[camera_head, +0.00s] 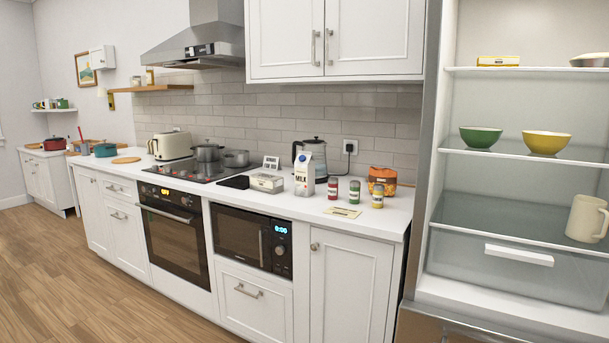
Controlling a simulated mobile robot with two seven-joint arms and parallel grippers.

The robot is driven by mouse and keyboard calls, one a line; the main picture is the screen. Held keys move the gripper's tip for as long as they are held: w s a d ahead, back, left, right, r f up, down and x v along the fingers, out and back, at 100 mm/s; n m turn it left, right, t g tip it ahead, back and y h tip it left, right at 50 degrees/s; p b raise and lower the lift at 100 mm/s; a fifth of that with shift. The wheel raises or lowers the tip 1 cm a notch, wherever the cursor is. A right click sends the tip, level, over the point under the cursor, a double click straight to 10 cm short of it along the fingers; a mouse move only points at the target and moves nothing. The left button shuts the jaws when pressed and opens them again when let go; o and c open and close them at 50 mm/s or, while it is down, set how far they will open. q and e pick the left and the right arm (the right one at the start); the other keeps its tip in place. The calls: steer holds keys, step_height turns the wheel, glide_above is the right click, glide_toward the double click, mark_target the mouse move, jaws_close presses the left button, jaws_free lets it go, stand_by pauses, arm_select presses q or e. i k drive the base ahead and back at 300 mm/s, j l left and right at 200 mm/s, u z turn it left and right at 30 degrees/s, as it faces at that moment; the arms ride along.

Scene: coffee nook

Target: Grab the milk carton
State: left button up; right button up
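The milk carton (304,176) stands upright on the white counter, in the middle of the camera_head view. It is white with a dark blue patch near the top and the word MILK on its front. The kettle (312,152) stands behind it and is partly hidden by it. Neither of my grippers shows in this view.
An open fridge (523,183) fills the right side. The wooden floor (82,276) is clear.

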mark_target(304, 165)
steer(key=i+j+z, duration=0.1)
steer(key=i+j, duration=0.45)
steer(key=i+j+z, duration=0.15)
steer(key=i+j, duration=0.4)
steer(key=i+j+z, duration=0.1)
steer(key=i+j, duration=0.55)
steer(key=i+j+z, duration=0.1)
steer(key=i+j, duration=0.4)
steer(key=j, duration=0.2)
